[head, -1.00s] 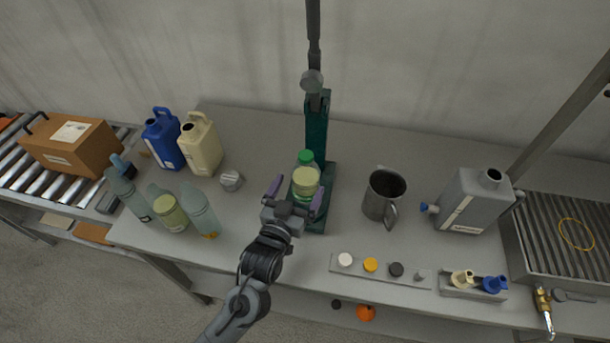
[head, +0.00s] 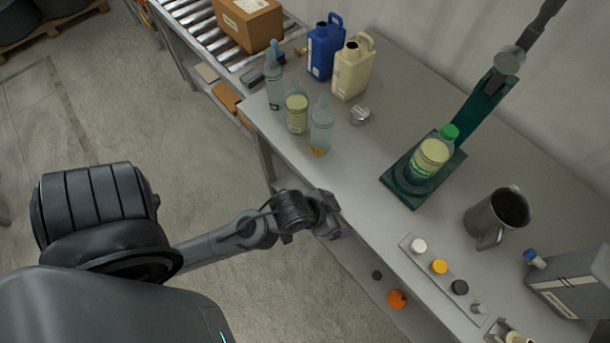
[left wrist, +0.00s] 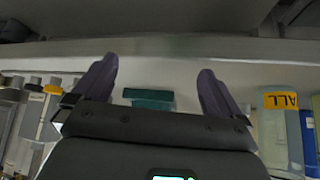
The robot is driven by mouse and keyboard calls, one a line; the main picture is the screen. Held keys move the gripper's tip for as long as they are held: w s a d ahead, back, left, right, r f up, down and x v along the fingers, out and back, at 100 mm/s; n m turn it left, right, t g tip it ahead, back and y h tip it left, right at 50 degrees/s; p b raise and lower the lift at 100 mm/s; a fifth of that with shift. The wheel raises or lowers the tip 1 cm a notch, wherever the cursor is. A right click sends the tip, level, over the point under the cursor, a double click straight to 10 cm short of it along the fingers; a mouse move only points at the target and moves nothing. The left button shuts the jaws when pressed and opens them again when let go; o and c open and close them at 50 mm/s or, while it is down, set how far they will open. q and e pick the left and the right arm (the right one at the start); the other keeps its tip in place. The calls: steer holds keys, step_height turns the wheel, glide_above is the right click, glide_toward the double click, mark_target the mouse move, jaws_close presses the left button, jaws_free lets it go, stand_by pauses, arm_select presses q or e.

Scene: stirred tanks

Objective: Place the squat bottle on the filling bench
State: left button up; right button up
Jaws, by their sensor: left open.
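A squat clear bottle with a pale green label and green cap (head: 430,160) stands on the dark green base of a lever press (head: 408,190) on the grey bench (head: 375,180). Another bottle with a similar label (head: 297,113) stands between two taller clear bottles at the bench's left end. My left gripper (head: 336,222) is at the bench's front edge, clear of the bottles; its fingers are barely seen there. In the left wrist view its two purple fingers (left wrist: 156,68) are spread with nothing between them, and the green base edge shows beyond. My right gripper is out of view.
Blue (head: 325,45) and cream (head: 353,68) jugs stand behind the bottles at left. A metal mug (head: 497,215), a strip of caps (head: 440,267) and a grey canister (head: 575,280) are at right.

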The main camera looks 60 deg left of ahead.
arm_select(q)
steer(key=s+a+f+g, duration=0.1)
steer(key=s+a+g, duration=0.1)
steer(key=s, duration=0.5)
steer(key=shift+s+f+g+y, duration=0.3)
steer(key=shift+s+g+y, duration=0.1)
steer(key=shift+g, duration=0.4)
step_height(320, 180, up, 31)
steer(key=p, duration=3.1)
steer(key=shift+r, duration=0.2)
steer(key=shift+w, duration=0.1)
